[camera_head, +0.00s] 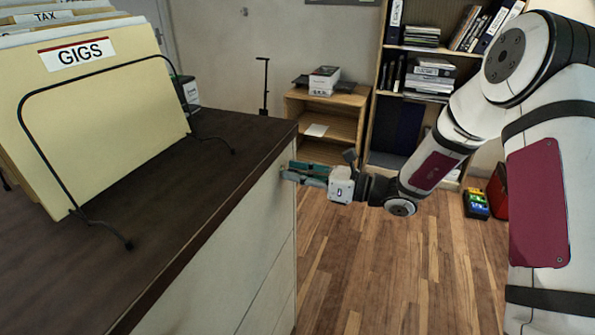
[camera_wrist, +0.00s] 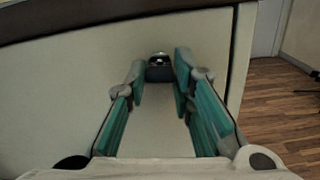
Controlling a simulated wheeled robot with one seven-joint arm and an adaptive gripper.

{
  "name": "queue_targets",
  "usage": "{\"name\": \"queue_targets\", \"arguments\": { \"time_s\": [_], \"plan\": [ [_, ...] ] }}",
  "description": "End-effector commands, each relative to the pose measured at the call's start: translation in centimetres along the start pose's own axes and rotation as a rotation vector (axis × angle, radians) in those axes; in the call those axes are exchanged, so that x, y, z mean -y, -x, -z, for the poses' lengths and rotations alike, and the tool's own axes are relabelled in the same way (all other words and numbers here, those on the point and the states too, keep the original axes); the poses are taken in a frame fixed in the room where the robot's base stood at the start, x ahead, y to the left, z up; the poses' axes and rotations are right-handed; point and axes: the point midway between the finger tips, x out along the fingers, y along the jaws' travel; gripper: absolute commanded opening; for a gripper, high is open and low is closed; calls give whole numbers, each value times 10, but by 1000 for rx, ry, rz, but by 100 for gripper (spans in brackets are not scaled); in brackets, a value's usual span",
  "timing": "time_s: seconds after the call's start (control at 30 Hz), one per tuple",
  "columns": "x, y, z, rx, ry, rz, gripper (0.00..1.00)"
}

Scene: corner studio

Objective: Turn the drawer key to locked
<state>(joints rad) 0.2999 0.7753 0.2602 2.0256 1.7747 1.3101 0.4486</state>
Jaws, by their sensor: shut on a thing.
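The drawer key (camera_wrist: 160,72) is a small dark piece between my fingertips in the wrist view, with a bit of bright metal at its top. It sits at the pale drawer front (camera_wrist: 65,85), below the dark top edge. My gripper (camera_wrist: 160,78) has teal-padded fingers closed on the key from both sides. In the head view my gripper (camera_head: 288,174) reaches from the right to the cabinet's front face (camera_head: 262,225), near its far end. The key is hidden behind the fingers there. I cannot tell which way the key is turned.
The dark cabinet top (camera_head: 215,170) holds a black wire rack with manila folders (camera_head: 110,95). Behind are a low wooden shelf (camera_head: 345,103) and a tall bookcase (camera_head: 376,115). The wooden floor (camera_head: 390,270) beside the cabinet is clear.

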Motion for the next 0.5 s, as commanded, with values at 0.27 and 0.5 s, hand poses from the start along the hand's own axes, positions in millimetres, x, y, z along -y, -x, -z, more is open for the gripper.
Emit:
{"name": "queue_targets", "arguments": {
  "time_s": [0.27, 0.5],
  "plan": [
    [-1, 1, -3, 1, -242, 1, 0],
    [-1, 1, -2, 1, -470, 1, 0]
  ]
}}
